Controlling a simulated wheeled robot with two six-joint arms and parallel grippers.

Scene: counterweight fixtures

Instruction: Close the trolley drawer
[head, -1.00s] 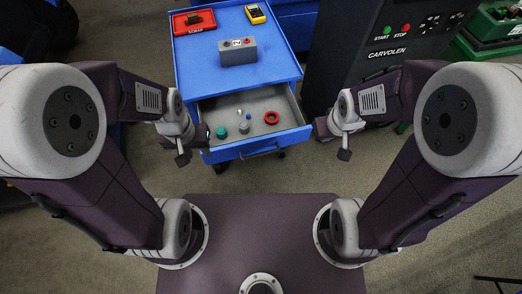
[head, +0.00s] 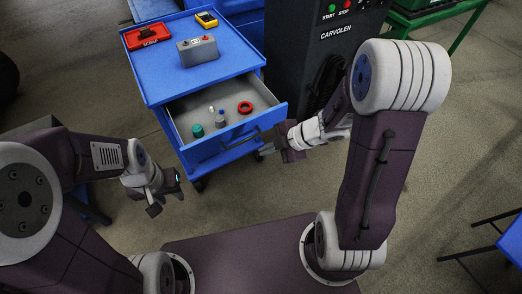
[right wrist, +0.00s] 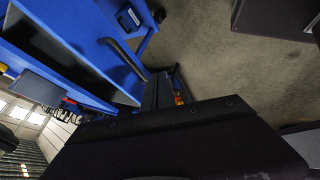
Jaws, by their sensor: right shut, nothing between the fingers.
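The blue trolley (head: 215,75) stands ahead of me in the head view. Its drawer (head: 228,152) is pulled out towards me, with a dark bar handle (head: 240,138) on its front. My right gripper (head: 284,153) is shut and empty, close to the right end of the drawer front; I cannot tell whether it touches. In the right wrist view the drawer handle (right wrist: 122,57) shows beyond the dark gripper body. My left gripper (head: 168,188) hangs left of and in front of the drawer, apart from it; its jaw opening is unclear.
The drawer holds a teal knob (head: 197,131), a red ring (head: 245,108) and small pieces. On the trolley top are a red scrap tray (head: 148,47), a grey box (head: 198,50) and a yellow meter (head: 206,19). A dark machine (head: 310,60) stands close on the right.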

